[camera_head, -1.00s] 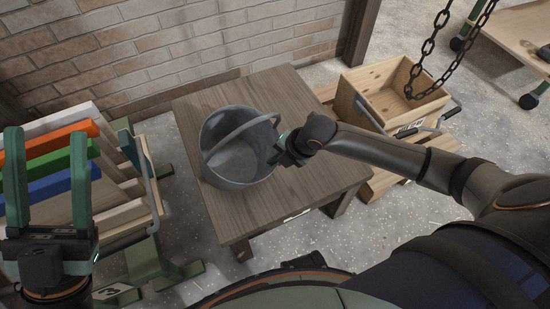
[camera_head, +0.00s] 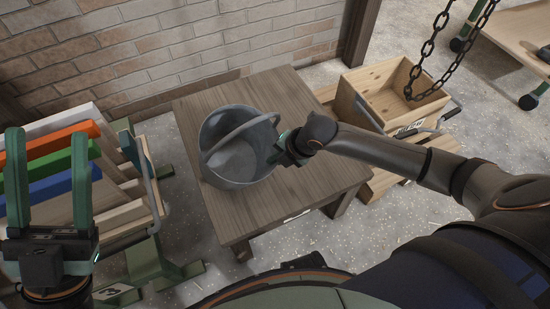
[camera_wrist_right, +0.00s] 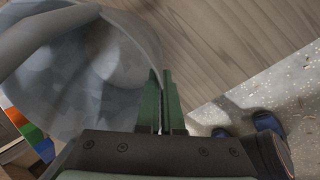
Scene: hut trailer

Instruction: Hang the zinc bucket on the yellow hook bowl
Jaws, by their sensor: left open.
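The zinc bucket (camera_head: 236,150) is grey, with a broad handle arching across its mouth. It is on the wooden table and also fills the left of the right wrist view (camera_wrist_right: 85,75). My right gripper (camera_head: 283,150) is at the bucket's right rim. In the right wrist view its green fingers (camera_wrist_right: 160,85) are close together, with the rim edge running between their tips, so it looks shut on the rim. My left gripper (camera_head: 48,135) is open and empty at the far left, fingers upward. I see no yellow hook bowl.
The wooden table (camera_head: 285,95) is otherwise bare. A rack of coloured boards (camera_head: 60,160) stands left. A wooden crate (camera_head: 385,90) stands right, with a dark chain (camera_head: 428,45) hanging above it. A brick wall (camera_head: 180,45) is behind.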

